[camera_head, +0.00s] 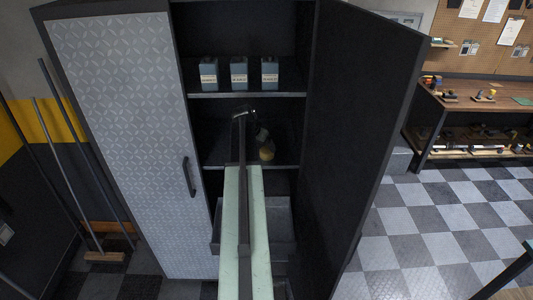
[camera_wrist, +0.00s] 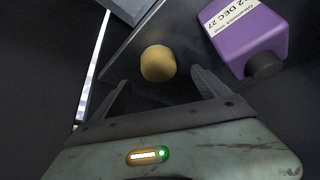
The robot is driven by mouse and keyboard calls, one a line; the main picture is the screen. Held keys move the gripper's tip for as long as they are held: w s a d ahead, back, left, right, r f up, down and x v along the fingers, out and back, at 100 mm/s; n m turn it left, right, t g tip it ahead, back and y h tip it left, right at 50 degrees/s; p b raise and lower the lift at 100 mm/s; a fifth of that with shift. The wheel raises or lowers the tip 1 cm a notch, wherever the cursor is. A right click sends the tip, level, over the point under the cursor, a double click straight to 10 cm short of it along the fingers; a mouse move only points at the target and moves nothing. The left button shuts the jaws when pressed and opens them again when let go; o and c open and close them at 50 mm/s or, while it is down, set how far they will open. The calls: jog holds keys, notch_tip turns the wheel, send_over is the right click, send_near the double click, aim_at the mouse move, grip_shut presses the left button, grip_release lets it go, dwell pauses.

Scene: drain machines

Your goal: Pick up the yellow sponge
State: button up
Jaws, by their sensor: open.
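The yellow sponge (camera_wrist: 158,63) shows in the wrist view as a small, rounded, tan-yellow thing on a dark surface. It lies just beyond my fingertips and roughly between them in the picture. My gripper (camera_wrist: 160,79) is open and empty, with one finger on each side of the view. In the head view the yellow sponge (camera_head: 267,153) is at the front of the middle shelf in the dark cabinet. My arm reaches in beside it. The gripper's fingers are hard to make out there against the dark inside.
A purple bottle (camera_wrist: 250,35) with a white label is close to my right finger in the wrist view. Several blue-grey bottles (camera_head: 239,74) stand on the shelf above. The open cabinet door (camera_head: 360,130) bounds the right; a patterned grey door (camera_head: 125,130) is at left.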

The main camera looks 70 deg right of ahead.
aim_at(266, 150)
jog(key=shift+b+x, duration=0.5)
jog(key=shift+x, duration=0.55)
jog(key=shift+s+d+f, duration=0.15)
jog(key=b+x, duration=0.5)
jog(key=shift+f, duration=0.15)
jog(key=shift+r, duration=0.25)
jog(key=c, duration=1.4)
